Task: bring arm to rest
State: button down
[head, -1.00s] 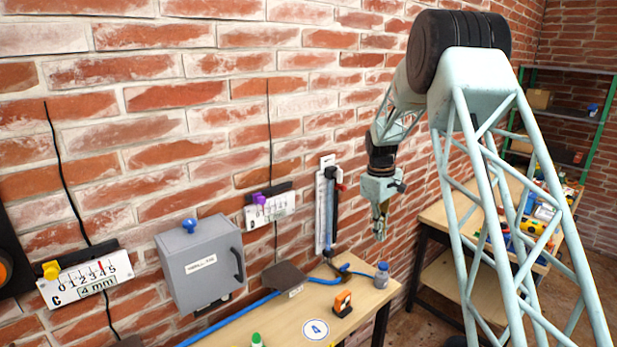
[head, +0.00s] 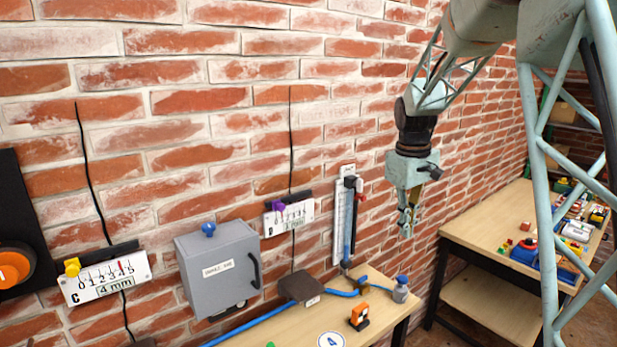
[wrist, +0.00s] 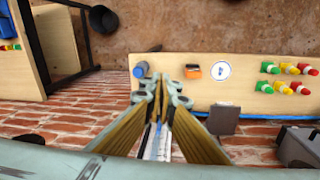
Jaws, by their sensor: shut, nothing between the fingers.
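My gripper (head: 406,225) hangs from my pale green arm in front of the brick wall, pointing down, right of the vertical gauge on the wall. Its fingers are shut and hold nothing. In the wrist view the closed fingertips (wrist: 161,84) point toward the near edge of a wooden bench (wrist: 190,92). They touch nothing that I can see.
A grey box (head: 217,268) and dial plates (head: 107,280) hang on the wall. Another table (head: 500,235) with small parts stands right.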

jog(key=s+a+r+m+t+b, duration=0.15)
jog(key=s+r, duration=0.45)
jog(key=s, duration=0.7)
jog(key=s+a+r+m+b, duration=0.1)
jog(key=s+a+r+b, duration=0.3)
jog(key=s, duration=0.8)
jog(key=s+a+f+m, duration=0.1)
jog(key=s+f, duration=0.1)
jog(key=s, duration=1.2)
jog(key=s+f+m+t+y+b, duration=0.1)
jog(key=s+f+m, duration=0.1)
jog(key=s, duration=1.2)
jog(key=shift+a, duration=0.35)
jog(key=shift+w+a+t, duration=0.1)
jog(key=shift+t, duration=0.15)
